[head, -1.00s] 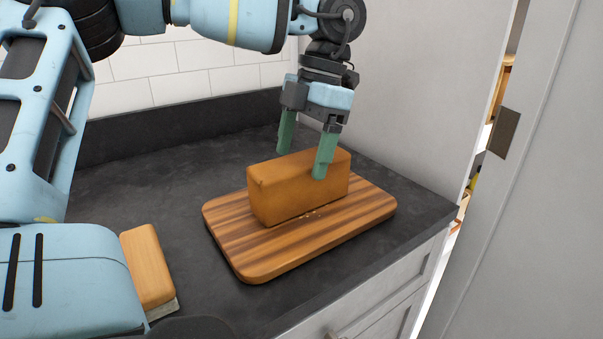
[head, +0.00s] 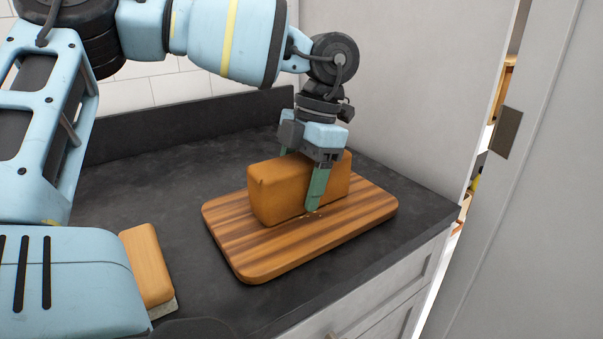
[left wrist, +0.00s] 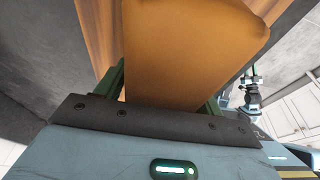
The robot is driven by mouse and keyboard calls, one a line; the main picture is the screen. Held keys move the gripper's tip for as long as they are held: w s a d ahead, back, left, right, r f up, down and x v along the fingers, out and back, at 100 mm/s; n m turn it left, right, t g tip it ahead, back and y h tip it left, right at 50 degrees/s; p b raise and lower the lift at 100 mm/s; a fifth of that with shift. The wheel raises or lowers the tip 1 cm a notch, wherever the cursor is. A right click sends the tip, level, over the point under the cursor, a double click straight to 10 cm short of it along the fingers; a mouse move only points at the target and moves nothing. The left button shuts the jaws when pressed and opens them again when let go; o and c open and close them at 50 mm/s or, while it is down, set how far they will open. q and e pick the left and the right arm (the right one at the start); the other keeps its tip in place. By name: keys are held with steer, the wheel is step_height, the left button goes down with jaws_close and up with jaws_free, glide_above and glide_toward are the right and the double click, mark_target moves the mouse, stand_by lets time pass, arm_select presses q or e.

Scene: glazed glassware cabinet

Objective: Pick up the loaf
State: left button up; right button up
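The loaf (head: 275,185) is an orange-brown block lying lengthwise on a striped wooden cutting board (head: 250,258). My left gripper (head: 297,185) is lowered over the loaf from above, with its green fingers on either side. The near finger reaches down the front face almost to the board; the far finger is mostly hidden behind the loaf. In the left wrist view the loaf (left wrist: 190,50) fills the space between the fingers. The fingers still look spread, and firm contact is not visible. What seems to be my right gripper (left wrist: 253,90) shows small in that view; its fingers are unclear.
A wooden-backed block (head: 147,265) with a pale underside lies on the dark countertop (head: 125,195) to the left. A wall stands close behind and to the right of the board. A white drawer front (head: 390,305) is below the counter edge.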

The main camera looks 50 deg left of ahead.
arm_select(q)
steer(key=c, duration=0.9)
steer(key=shift+c, duration=0.2)
steer(key=shift+r, duration=0.15)
step_height(320, 180, up, 10)
steer(key=shift+f+p, duration=0.1)
steer(key=shift+p, duration=0.45)
